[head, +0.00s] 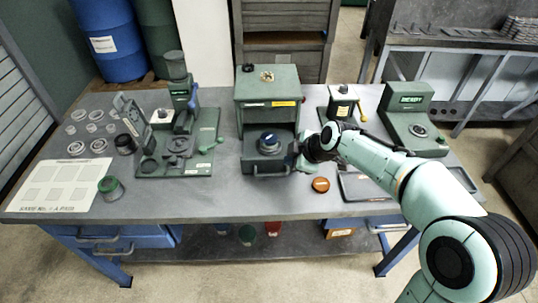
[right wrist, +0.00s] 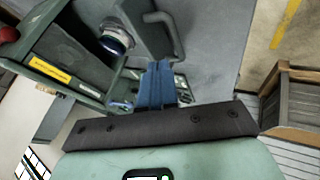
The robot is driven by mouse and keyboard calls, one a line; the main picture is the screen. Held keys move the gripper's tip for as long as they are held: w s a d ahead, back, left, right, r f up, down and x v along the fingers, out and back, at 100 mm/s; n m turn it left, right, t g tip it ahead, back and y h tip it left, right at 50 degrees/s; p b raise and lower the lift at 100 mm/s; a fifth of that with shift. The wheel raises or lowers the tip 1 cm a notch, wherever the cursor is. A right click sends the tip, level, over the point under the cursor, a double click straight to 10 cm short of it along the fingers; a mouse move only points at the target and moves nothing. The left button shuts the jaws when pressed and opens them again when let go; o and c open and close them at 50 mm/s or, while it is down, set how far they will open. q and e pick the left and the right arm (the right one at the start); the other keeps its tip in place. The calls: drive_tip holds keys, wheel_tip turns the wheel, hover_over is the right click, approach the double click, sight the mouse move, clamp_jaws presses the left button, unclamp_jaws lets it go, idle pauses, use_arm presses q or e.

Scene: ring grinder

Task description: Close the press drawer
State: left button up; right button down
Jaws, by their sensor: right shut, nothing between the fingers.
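The press (head: 268,88) is a green box at the middle of the table. Its drawer (head: 250,165) stands pulled out at the front, with a grey bar handle (head: 270,174). A round blue-and-grey part (head: 268,141) sits in it. My right gripper (head: 298,158) is at the drawer's right front side. In the right wrist view its blue fingers (right wrist: 158,72) are together and empty, close to the drawer handle (right wrist: 166,32). The round part (right wrist: 117,38) shows there too. I cannot tell whether the fingers touch the drawer. My left gripper is not in view.
A green fixture (head: 183,140) stands left of the press. A small yellow-and-white device (head: 343,104) and another green machine (head: 406,115) stand to the right. An orange disc (head: 320,184) lies right of the drawer. The table strip before the drawer is clear.

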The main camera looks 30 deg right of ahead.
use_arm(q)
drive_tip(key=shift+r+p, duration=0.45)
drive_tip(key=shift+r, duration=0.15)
use_arm(e)
approach(270, 169)
drive_tip(key=x, duration=0.4)
drive_tip(key=shift+w+f, duration=0.2)
drive_tip(key=shift+f, duration=0.15)
